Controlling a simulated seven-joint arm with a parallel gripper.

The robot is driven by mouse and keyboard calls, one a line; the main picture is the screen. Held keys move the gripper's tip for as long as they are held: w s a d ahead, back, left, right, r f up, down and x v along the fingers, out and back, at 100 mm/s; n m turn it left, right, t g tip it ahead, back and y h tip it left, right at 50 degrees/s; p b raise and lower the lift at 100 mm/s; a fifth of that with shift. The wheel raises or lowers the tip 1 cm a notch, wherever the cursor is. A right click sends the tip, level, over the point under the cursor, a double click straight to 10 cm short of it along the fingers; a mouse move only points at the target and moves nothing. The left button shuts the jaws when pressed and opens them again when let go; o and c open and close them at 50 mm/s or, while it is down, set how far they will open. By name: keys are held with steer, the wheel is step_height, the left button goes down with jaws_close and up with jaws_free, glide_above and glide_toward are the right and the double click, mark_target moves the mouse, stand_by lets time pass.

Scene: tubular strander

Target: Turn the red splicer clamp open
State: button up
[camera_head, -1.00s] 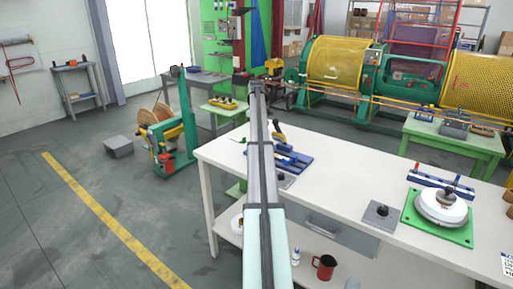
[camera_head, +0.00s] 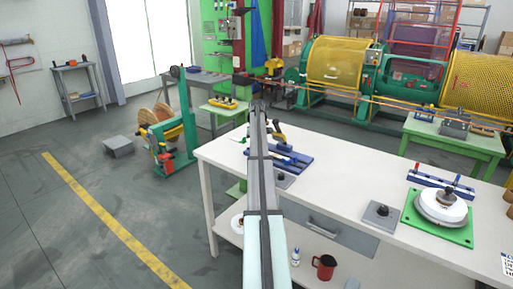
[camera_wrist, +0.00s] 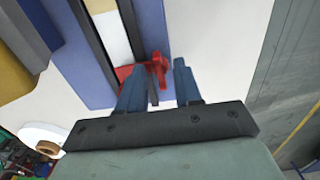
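The red splicer clamp (camera_wrist: 153,69) is a small red lever on a blue block (camera_wrist: 100,60) in the wrist view. A dark bar and a pale strip run along the block above it. My gripper (camera_wrist: 160,78) is open, with its two blue fingers apart. The clamp's red end lies between the fingertips, nearer the left finger, which partly hides it. I cannot tell whether they touch. In the head view the blue splicer base (camera_head: 293,158) lies on the white table, partly behind my arm. The clamp and fingers cannot be made out there.
The white table (camera_head: 340,185) has clear room right of the splicer. A dark square plate with a knob (camera_head: 381,215), a green plate (camera_head: 465,232) bearing a white round spool (camera_head: 440,206), and a blue rail (camera_head: 430,180) stand further right. A yellow-and-black tool (camera_head: 290,132) lies behind the splicer.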

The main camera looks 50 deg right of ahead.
jaws_close()
steer(key=shift+m, duration=0.3)
steer(key=m, duration=0.3)
steer(key=shift+m, duration=0.3)
steer(key=m, duration=0.4)
steer(key=shift+m, duration=0.3)
steer(key=m, duration=0.4)
steer(key=shift+m, duration=2.5)
